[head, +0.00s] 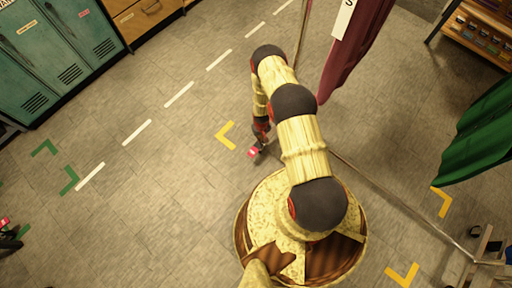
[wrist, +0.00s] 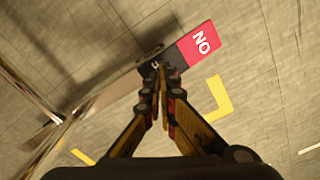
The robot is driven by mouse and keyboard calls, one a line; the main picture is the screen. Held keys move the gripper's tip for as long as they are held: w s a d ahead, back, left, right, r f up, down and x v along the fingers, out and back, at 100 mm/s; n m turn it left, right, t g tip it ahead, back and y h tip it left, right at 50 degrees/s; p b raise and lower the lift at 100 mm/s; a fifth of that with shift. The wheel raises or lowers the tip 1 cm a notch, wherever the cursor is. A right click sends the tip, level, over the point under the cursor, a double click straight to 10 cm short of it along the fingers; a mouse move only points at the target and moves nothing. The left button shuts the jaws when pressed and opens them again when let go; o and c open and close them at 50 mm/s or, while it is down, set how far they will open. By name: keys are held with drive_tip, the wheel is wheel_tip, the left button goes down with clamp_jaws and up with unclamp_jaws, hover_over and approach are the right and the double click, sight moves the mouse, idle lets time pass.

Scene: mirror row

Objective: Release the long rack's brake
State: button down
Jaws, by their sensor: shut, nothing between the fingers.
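A brake pedal with a red end (wrist: 202,43) shows in the wrist view. Its letters read "NO" from this side, and a dark part (wrist: 180,53) joins it to the rack's foot. In the head view the same red end (head: 253,153) is small, at the near foot of the rack. The rack's metal bottom rail (head: 395,202) runs from there to the lower right. My gripper (wrist: 162,69) is shut and empty, with its tips over or against the pedal's dark part; I cannot tell if they touch. In the head view my gripper (head: 261,137) is low beside the foot.
A maroon garment (head: 355,50) and a green one (head: 482,130) hang near the rail. Yellow corner marks (head: 228,136) lie on the floor. Teal lockers (head: 65,45) stand at upper left. Another red-tipped foot (head: 5,223) shows at the left edge. The floor between is open.

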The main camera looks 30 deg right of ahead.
drive_tip(key=shift+f, duration=1.45)
idle(0.7)
drive_tip(key=shift+r+p, duration=1.7)
drive_tip(key=shift+r, duration=1.2)
drive_tip(key=shift+r+p, duration=0.35)
drive_tip(key=shift+r, duration=0.3)
drive_tip(key=shift+s, duration=0.1)
